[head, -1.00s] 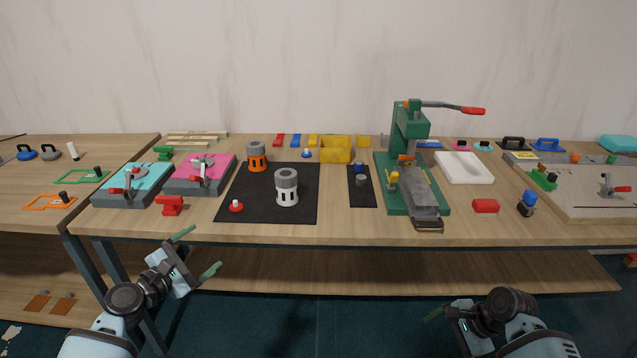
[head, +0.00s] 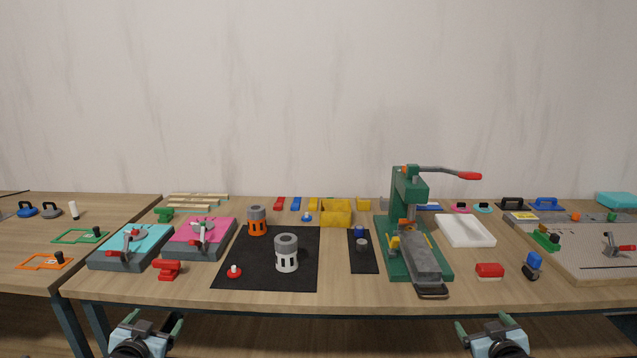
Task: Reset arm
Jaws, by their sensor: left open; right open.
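My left gripper (head: 153,326) is in the head view at the lower left, in front of the table's front edge and below the tabletop. It is open and empty, its two green fingertips pointing up and apart. My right gripper (head: 484,327) is at the lower right, also in front of the table edge. It is open, with its green fingertips apart and nothing between them. Neither gripper touches anything on the table (head: 190,291). The lower parts of both arms are cut off by the bottom of the picture.
A green press (head: 407,238) stands right of centre, its grey base near the front edge. A black mat (head: 255,265) holds an orange-grey cylinder (head: 257,222) and a white-grey one (head: 286,253). Teal (head: 131,247) and pink (head: 199,238) fixtures stand left. A white tray (head: 465,231) lies right.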

